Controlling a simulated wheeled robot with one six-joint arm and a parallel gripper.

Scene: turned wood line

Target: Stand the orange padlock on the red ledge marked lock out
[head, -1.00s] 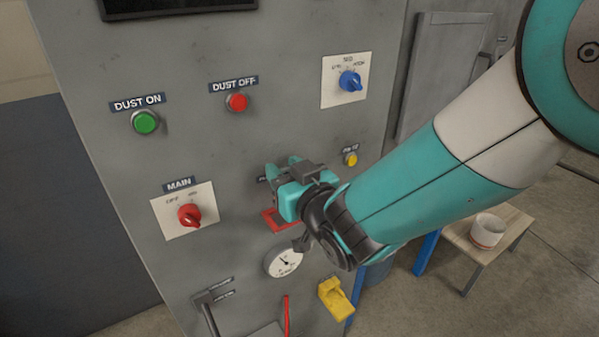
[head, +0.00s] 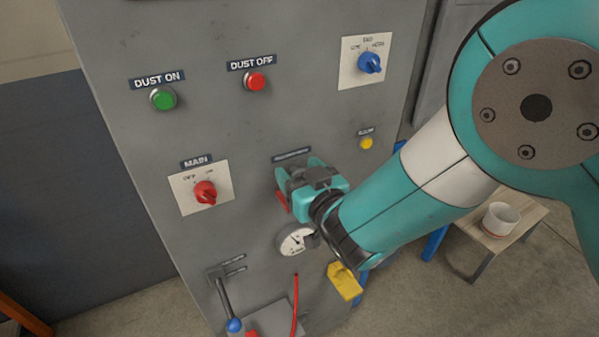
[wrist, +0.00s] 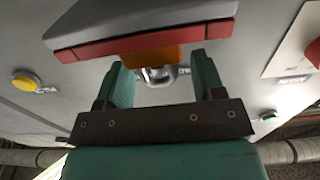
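The red ledge (head: 282,201) sticks out from the grey panel in the head view, partly covered by my gripper. In the wrist view, which is upside down, its red front edge (wrist: 150,42) crosses the top. The orange padlock (wrist: 153,60) shows just past that edge, its metal shackle (wrist: 158,75) pointing away from the ledge. It appears to stand on the ledge, but its base is hidden by the edge. My gripper (head: 298,170) is open, its fingers (wrist: 163,82) apart with clear gaps to the padlock. The head view does not show the padlock.
The MAIN switch (head: 205,192) is left of the ledge, a yellow button (head: 366,143) right. A gauge (head: 295,241), a yellow bracket (head: 344,281) and a blue-knobbed lever (head: 234,325) are below. A stool (head: 515,228) with a white cup (head: 501,219) stands at right.

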